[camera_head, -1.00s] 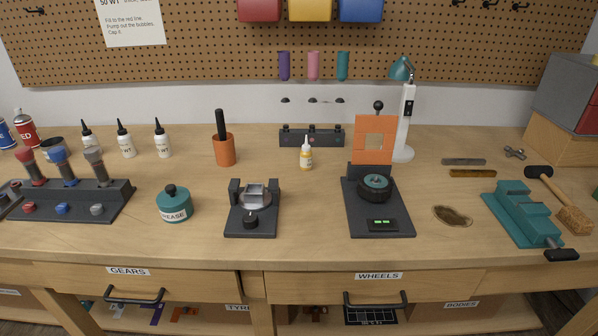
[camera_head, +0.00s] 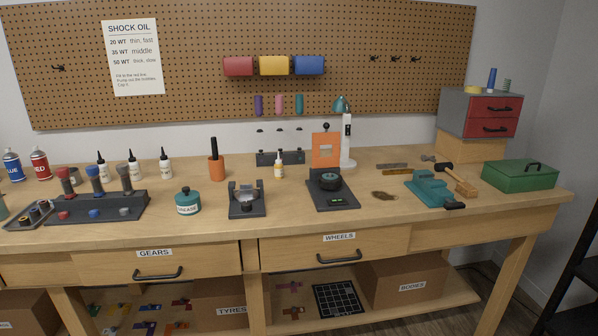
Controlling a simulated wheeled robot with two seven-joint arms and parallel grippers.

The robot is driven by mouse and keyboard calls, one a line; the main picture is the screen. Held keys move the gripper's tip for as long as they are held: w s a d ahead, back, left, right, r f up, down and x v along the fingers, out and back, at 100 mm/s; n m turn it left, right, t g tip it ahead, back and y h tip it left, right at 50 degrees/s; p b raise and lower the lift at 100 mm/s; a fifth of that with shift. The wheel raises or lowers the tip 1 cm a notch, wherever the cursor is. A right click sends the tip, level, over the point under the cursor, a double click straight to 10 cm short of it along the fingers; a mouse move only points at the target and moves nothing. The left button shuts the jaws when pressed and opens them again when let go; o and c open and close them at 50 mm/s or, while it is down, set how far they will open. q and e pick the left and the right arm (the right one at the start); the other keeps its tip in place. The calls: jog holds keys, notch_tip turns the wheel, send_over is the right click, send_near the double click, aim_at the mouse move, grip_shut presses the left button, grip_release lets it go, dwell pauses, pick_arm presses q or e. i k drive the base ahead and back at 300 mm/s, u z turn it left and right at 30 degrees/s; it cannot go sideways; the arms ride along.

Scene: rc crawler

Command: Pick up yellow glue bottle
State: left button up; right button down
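The yellow glue bottle (camera_head: 279,170) stands upright near the back of the workbench, a small bottle with a yellowish lower part and a pale pointed nozzle. It is just in front of the dark rack (camera_head: 281,157) and left of the black stand with the orange panel (camera_head: 326,150). Nothing holds it. Neither of my grippers shows in the head view.
The wooden bench top (camera_head: 290,216) is clear along its front edge. A black fixture (camera_head: 247,204) and a teal grease jar (camera_head: 188,202) stand in front-left of the bottle. Three white bottles (camera_head: 134,168) and an orange cup (camera_head: 216,170) stand farther left.

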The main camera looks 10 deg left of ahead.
aim_at(278, 166)
jog(key=z, duration=0.8)
jog(key=i, duration=1.55)
jog(key=u, duration=0.6)
